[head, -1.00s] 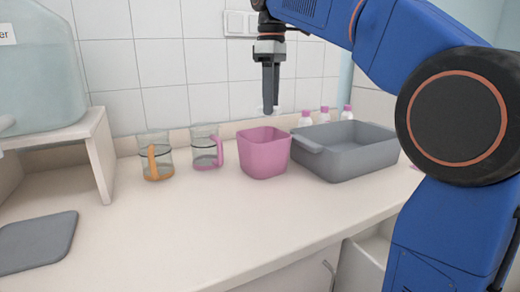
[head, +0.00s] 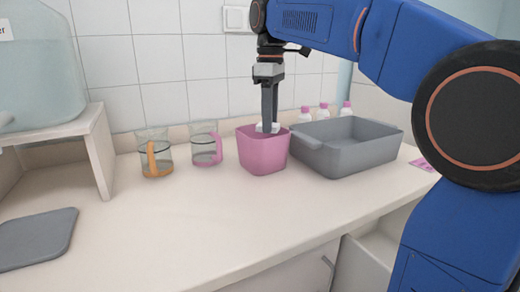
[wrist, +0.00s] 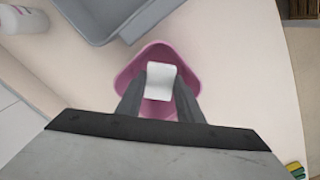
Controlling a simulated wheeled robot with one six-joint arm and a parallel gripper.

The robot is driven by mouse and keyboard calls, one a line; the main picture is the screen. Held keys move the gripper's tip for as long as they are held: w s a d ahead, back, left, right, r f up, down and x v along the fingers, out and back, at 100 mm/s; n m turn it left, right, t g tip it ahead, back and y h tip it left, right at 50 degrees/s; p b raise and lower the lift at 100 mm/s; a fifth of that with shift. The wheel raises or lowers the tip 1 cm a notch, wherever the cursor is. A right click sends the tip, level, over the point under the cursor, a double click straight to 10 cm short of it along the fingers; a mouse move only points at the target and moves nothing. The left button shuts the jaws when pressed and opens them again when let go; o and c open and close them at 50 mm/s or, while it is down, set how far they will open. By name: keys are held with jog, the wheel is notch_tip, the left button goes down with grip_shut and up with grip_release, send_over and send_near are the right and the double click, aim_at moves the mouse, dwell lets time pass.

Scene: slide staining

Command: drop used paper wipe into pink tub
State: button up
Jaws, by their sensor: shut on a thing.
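The pink tub (head: 263,154) stands upright on the counter, between a jug with a pink handle and a grey basin. My gripper (head: 268,126) points straight down at the tub's mouth and is shut on the white paper wipe (head: 273,128). The wipe's lower part is at about the tub's rim level. In the wrist view the wipe (wrist: 160,81) sits between my fingertips (wrist: 159,95), over the opening of the tub (wrist: 158,50). The tub's floor is mostly hidden.
The grey basin (head: 360,159) stands close at the tub's right, with several pink-capped bottles (head: 323,111) behind it. The pink-handled jug (head: 206,147) and the orange-handled jug (head: 154,157) stand to the left. The counter in front is clear. A grey mat (head: 37,238) lies at the far left.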

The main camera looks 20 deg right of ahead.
jog(key=o, duration=1.1)
jog(key=shift+r, duration=0.1)
notch_tip(320, 180, up, 12)
